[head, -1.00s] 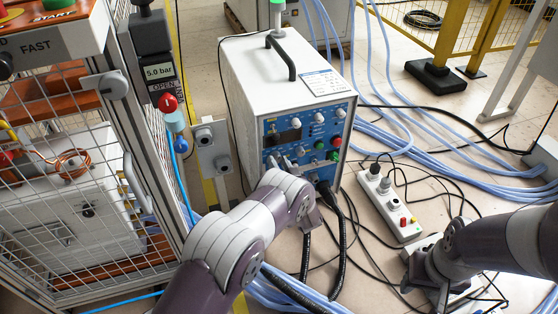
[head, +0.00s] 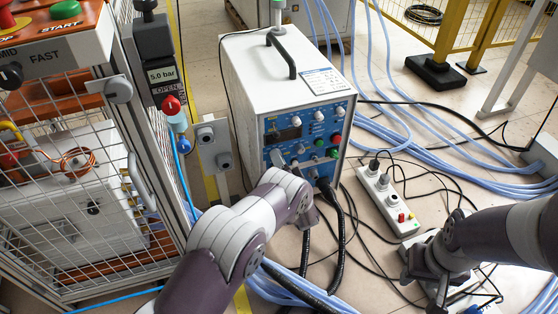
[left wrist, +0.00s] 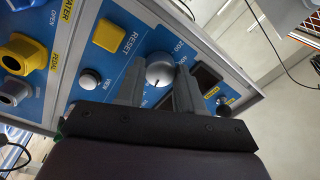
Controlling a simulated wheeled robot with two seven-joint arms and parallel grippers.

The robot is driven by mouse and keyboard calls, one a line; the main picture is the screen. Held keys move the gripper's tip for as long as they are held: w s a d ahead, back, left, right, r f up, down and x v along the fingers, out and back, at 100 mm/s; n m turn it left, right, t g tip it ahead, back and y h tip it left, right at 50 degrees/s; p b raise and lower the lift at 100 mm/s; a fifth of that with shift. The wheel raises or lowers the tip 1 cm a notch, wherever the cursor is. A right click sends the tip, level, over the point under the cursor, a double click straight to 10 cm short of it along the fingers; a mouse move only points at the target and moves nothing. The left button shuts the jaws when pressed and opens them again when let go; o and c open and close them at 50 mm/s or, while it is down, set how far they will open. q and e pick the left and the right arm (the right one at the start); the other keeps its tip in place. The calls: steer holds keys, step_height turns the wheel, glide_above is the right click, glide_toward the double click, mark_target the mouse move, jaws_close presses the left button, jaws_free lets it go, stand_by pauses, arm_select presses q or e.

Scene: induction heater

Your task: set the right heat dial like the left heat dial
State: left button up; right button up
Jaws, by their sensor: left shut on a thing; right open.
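The white heater box (head: 258,82) stands in the middle of the head view. Its blue front panel (head: 285,109) carries several knobs and coloured buttons. My left gripper (head: 284,158) is at the lower left of that panel, partly hidden by my own arm. In the left wrist view, its two fingers (left wrist: 158,88) are shut on a round grey dial (left wrist: 159,68) with a dark pointer mark and a number scale. I cannot tell whether this is the left or the right heat dial. My right gripper (head: 438,287) is open, low at the right, well away from the panel.
A mesh cage (head: 85,225) with a control box stands at the left. A white power strip (head: 393,205) and black cables lie on the floor right of the heater, with blue hoses (head: 440,160) behind. A yellow RESET button (left wrist: 108,36) sits beside the gripped dial.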

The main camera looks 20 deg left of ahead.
arm_select(q)
steer(key=shift+f+m, duration=0.1)
steer(key=shift+m, duration=0.3)
steer(key=o, duration=1)
steer(key=shift+o, duration=0.2)
steer(key=p+v, duration=0.5)
steer(key=v, duration=0.7)
steer(key=shift+s+d+p, duration=0.15)
steer(key=shift+s+p, duration=0.2)
steer(key=shift+p, duration=0.05)
